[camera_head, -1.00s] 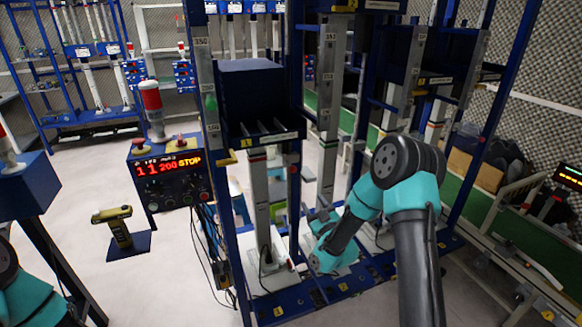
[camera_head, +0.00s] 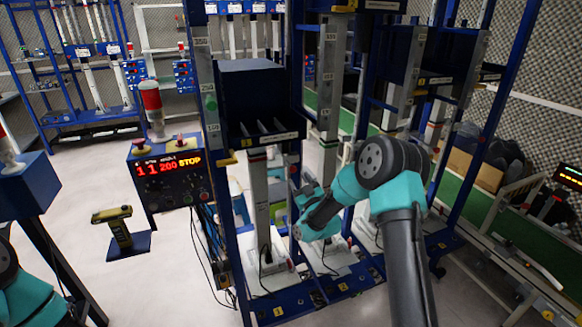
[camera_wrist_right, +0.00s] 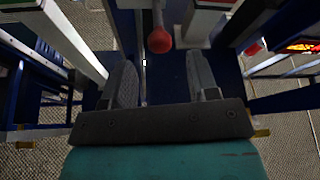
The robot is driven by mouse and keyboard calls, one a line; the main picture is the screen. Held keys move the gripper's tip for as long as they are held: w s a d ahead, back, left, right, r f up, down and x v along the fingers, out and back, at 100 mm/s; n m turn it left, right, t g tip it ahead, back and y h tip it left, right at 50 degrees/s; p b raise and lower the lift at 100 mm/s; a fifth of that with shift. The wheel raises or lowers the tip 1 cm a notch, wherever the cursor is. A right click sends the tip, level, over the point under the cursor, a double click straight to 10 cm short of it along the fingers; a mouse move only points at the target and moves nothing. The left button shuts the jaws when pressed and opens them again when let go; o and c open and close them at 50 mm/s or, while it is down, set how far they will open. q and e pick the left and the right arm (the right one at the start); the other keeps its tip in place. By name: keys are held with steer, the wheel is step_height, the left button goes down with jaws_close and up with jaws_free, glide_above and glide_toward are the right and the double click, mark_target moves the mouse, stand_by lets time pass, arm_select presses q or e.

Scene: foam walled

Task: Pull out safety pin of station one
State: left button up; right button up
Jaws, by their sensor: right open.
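Station one is taken to be the nearest blue press frame (camera_head: 230,240), with a yellow "1" label at its foot. A red knob on a thin rod, which may be the safety pin (camera_wrist_right: 160,40), shows in the right wrist view, ahead of the gap between my fingers and apart from them. I cannot make out this knob in the head view. My right gripper (camera_wrist_right: 162,78) is open and empty. In the head view my right gripper (camera_head: 294,182) is beside the frame's columns, its fingers partly hard to see. My left arm shows only at the lower left corner.
A control box (camera_head: 172,175) with a lit display and a red-topped lamp stands left of the frame. A yellow handheld device (camera_head: 118,228) rests on a small shelf. Upright columns (camera_head: 258,205) stand close to my right gripper. A second red knob (camera_wrist_right: 253,48) is farther right.

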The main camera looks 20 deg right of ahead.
mark_target(294, 172)
steer(key=x, duration=0.7)
steer(key=shift+w+r, duration=0.1)
steer(key=shift+w, duration=0.1)
jaws_close()
